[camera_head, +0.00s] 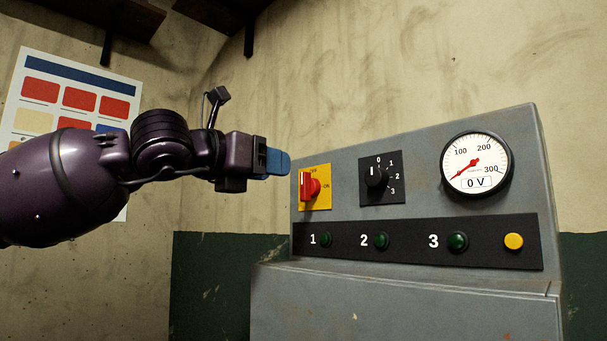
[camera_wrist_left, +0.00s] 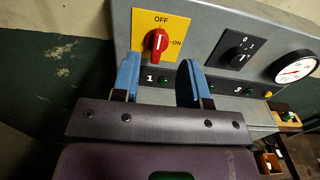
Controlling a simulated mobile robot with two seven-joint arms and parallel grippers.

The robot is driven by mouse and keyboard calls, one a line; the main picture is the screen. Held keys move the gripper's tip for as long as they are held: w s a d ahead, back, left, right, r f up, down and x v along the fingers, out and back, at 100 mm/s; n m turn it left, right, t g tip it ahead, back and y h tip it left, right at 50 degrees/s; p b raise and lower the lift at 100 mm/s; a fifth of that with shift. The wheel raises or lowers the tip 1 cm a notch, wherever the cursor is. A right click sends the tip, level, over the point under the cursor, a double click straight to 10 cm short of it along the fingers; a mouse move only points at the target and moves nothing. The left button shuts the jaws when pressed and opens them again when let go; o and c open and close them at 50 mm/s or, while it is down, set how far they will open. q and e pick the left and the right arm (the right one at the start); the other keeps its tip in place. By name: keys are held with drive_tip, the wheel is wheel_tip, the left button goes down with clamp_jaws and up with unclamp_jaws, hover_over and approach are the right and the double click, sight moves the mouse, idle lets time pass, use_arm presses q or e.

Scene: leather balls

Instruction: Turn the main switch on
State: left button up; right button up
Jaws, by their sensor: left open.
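The main switch is a red rotary handle (camera_head: 309,186) on a yellow plate (camera_head: 322,201) marked OFF at the top and ON at the right. In the left wrist view the red handle (camera_wrist_left: 157,42) stands upright, pointing to OFF. My left gripper (camera_head: 285,161) is at the panel's left edge in the head view, with its blue fingers close to the yellow plate. In the left wrist view its two blue fingers (camera_wrist_left: 158,76) are spread apart and empty, with the handle showing beyond and between them. My right gripper is in neither view.
Right of the switch is a black selector knob (camera_head: 376,177) marked 0 to 3. Farther right, a round gauge (camera_head: 476,163) reads 0 V. Below are green lamps (camera_head: 381,241) and a yellow button (camera_head: 513,241). A poster (camera_head: 75,98) hangs on the left wall.

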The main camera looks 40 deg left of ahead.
sight(302, 173)
use_arm(q)
drive_tip(key=w, duration=0.7)
drive_tip(key=shift+w+d, duration=0.2)
drive_tip(key=shift+d, duration=0.15)
drive_tip(key=c, duration=0.6)
